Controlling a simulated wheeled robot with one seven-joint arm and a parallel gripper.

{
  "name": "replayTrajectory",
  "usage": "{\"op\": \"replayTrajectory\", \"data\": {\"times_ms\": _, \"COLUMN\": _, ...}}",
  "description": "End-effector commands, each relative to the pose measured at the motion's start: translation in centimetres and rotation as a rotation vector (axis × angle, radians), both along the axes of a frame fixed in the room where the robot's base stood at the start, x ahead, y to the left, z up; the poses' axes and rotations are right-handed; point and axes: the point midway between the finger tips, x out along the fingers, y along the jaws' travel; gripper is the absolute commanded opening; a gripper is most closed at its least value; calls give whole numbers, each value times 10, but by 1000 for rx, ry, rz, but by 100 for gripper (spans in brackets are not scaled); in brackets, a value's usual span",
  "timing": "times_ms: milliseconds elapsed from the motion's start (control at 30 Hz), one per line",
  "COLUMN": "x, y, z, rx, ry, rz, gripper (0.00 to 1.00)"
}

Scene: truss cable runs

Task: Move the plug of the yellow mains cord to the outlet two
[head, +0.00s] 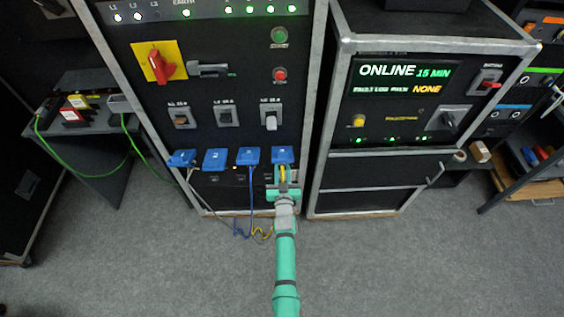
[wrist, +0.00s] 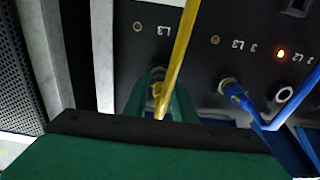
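The yellow mains cord (head: 283,173) comes from the rightmost outlet under a raised blue lid (head: 282,154). Its yellow plug (wrist: 158,90) sits at that socket in the wrist view, and the cord crosses the picture in front of it. My gripper (head: 283,178) is at this outlet, its green fingers (wrist: 158,100) on either side of the plug. The fingers look apart, with gaps beside the plug. Outlet two, second from the left, lies under its blue lid (head: 215,158). In the wrist view its socket (wrist: 284,95) is empty, below a lit orange lamp (wrist: 281,53).
A blue plug (wrist: 232,90) with a blue cord (head: 250,200) fills the outlet between. A grey cord (head: 200,200) hangs from the leftmost outlet. The neighbouring cabinet (head: 380,170) stands close on the right. The carpet (head: 160,270) in front is clear.

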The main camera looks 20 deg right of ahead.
Motion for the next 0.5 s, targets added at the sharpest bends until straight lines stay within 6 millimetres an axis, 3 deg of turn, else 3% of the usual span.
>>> {"op": "replayTrajectory", "data": {"times_ms": 33, "x": 0, "y": 0, "z": 0, "rx": 0, "ry": 0, "rz": 0, "gripper": 11}}
{"op": "replayTrajectory", "data": {"times_ms": 100, "x": 0, "y": 0, "z": 0, "rx": 0, "ry": 0, "rz": 0, "gripper": 0}}
{"op": "replayTrajectory", "data": {"times_ms": 267, "x": 0, "y": 1, "z": 0, "rx": -36, "ry": 9, "rz": 1, "gripper": 0}}
{"op": "replayTrajectory", "data": {"times_ms": 500, "x": 1, "y": 2, "z": 0, "rx": -218, "ry": 62, "rz": 2, "gripper": 0}}
